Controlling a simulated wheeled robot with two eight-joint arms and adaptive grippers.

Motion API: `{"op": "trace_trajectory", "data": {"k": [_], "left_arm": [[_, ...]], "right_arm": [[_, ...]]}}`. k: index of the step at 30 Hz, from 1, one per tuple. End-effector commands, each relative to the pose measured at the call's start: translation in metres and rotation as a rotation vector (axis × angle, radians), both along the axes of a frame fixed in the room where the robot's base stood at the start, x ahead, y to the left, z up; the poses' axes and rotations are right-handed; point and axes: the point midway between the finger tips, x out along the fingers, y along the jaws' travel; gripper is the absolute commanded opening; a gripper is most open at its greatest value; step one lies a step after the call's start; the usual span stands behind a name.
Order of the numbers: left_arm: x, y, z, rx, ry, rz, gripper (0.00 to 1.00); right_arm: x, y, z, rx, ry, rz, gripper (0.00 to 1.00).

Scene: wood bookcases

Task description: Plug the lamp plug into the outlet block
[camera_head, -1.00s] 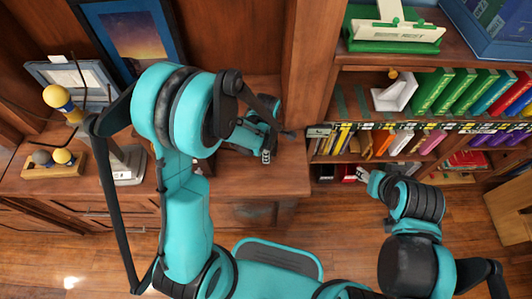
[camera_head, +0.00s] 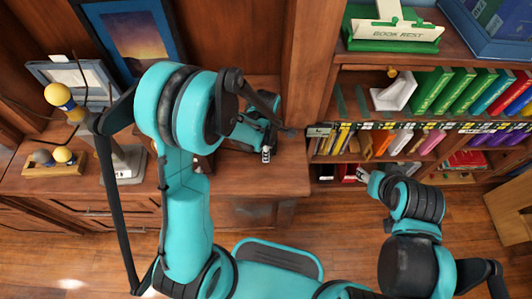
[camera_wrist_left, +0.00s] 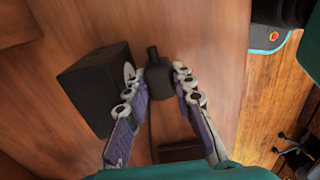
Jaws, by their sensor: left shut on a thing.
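In the left wrist view, a small black plug (camera_wrist_left: 158,82) sits between the fingertips of my left gripper (camera_wrist_left: 156,72), which is shut on it. A thin dark cord seems to run down from the plug. A black box, seemingly the outlet block (camera_wrist_left: 88,88), stands on the wood surface left of the plug, and the left finger partly overlaps it. A gap shows between plug and block. In the head view, my left gripper (camera_head: 266,152) is over the cabinet top and my arm hides much around it. My right gripper (camera_head: 367,178) is in front of the lower shelf; its jaws are too small to judge.
Left on the cabinet top (camera_head: 290,178) stand a grey base (camera_head: 125,163), a yellow-and-blue ball piece (camera_head: 60,97), a small wood tray with balls (camera_head: 40,168) and frames. A bookcase upright (camera_head: 308,60) rises beyond my left gripper. Shelves of books (camera_head: 432,90) fill the right.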

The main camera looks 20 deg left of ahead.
Motion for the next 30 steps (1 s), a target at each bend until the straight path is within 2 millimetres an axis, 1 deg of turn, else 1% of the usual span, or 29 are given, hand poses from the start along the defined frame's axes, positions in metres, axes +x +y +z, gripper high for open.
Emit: {"op": "trace_trajectory", "data": {"k": [1, 7, 8, 9, 10, 11, 16, 20, 30], "left_arm": [[0.021, 0.007, 0.002, 0.014, -0.047, 0.011, 0.0], [0.022, 0.007, 0.002, 0.014, -0.047, 0.011, 0.0], [0.022, 0.007, 0.002, 0.014, -0.047, 0.011, 0.27], [0.021, 0.007, 0.002, 0.014, -0.047, 0.011, 0.37], [0.021, 0.007, 0.002, 0.014, -0.047, 0.011, 0.45], [0.021, 0.007, 0.002, 0.014, -0.047, 0.011, 0.47], [0.021, 0.007, 0.005, 0.014, -0.046, 0.011, 0.48], [0.018, 0.006, 0.02, 0.013, -0.042, 0.011, 0.48], [0.002, 0.001, 0.092, 0.008, -0.017, 0.005, 0.48]], "right_arm": [[0.0, 0.0, 0.0, 0.0, 0.0, 0.0, 0.48], [0.0, 0.0, 0.001, 0.0, 0.0, 0.0, 0.48], [0.0, 0.0, 0.001, 0.0, 0.0, 0.0, 0.48], [0.0, 0.0, 0.001, 0.0, 0.0, 0.0, 0.48], [0.0, 0.0, 0.001, 0.0, 0.0, 0.0, 0.48], [0.0, 0.0, 0.001, 0.0, 0.0, 0.0, 0.48], [0.0, 0.0, 0.001, 0.0, 0.0, 0.0, 0.48], [0.0, 0.0, 0.001, 0.0, 0.0, 0.0, 0.48], [0.0, 0.0, 0.001, 0.0, 0.0, 0.0, 0.48]]}}
